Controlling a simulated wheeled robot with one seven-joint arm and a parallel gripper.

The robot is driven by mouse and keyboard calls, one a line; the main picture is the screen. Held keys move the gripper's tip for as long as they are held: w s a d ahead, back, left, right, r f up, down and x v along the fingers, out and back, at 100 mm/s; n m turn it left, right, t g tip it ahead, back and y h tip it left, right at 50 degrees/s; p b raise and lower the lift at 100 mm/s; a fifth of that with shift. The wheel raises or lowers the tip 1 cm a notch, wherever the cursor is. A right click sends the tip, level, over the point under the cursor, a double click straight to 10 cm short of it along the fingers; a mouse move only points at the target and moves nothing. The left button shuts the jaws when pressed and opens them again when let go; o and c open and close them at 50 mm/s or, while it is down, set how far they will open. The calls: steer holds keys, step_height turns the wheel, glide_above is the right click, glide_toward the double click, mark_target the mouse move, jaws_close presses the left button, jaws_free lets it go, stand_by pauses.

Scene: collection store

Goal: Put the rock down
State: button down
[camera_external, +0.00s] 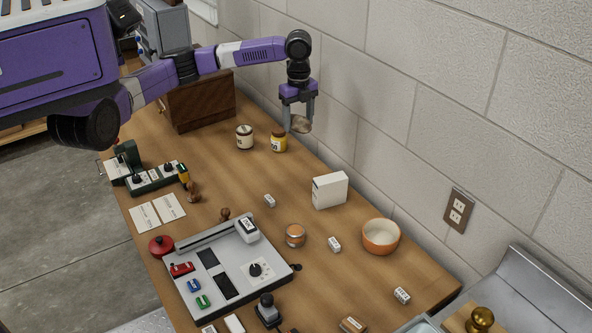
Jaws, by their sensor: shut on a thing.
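A small grey-brown rock (300,124) is held between the fingers of my gripper (299,120). My gripper points down and is shut on the rock, above the back part of the wooden table (262,178), near the wall. The rock appears raised, just behind and right of a yellow-labelled jar (279,142). I cannot tell how far it is above the tabletop, or whether it touches the jar.
A white-labelled jar (244,137) and a dark wooden box (198,103) stand left of the gripper. A white box (329,190), an orange bowl (381,237) and a grey control panel (222,272) are nearer the front. Some tabletop between them is bare.

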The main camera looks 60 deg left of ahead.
steer(key=s+d+m+p, duration=0.2)
steer(key=d+m, duration=0.1)
steer(key=d, duration=1.3)
steer(key=m+p, duration=0.4)
steer(key=m, duration=1.1)
glide_above(320, 293)
step_height(320, 293, down, 20)
steer(key=shift+r+p, duration=0.25)
steer(key=shift+p, duration=0.1)
steer(key=shift+f, duration=0.1)
steer(key=shift+c, duration=1.8)
jaws_free()
